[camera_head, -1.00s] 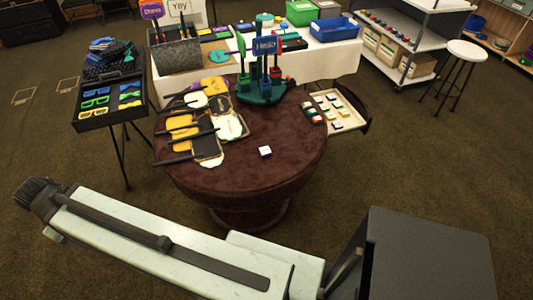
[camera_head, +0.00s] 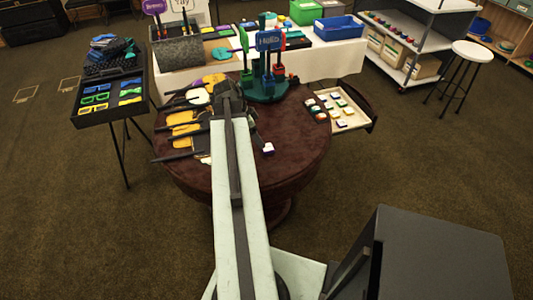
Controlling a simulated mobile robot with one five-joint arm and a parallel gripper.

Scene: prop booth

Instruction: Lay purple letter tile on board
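A small white-topped tile with purple sides (camera_head: 268,149) lies on the round brown table (camera_head: 295,140), just right of my arm. My gripper (camera_head: 227,84) is a dark shape at the far end of my arm, over the back left part of the table. It is beyond the tile and left of it, and its fingers are too small and dark to read. No board is clearly marked as the task's one. Dark flat pieces with yellow and white shapes (camera_head: 183,130) lie at the table's left, partly hidden by my arm.
A cream drawer tray (camera_head: 360,120) with several small tiles juts out at the table's right. A green stand with signs (camera_head: 263,88) rises at the table's back. A black tray of glasses (camera_head: 85,118) stands left. The table's right front is clear.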

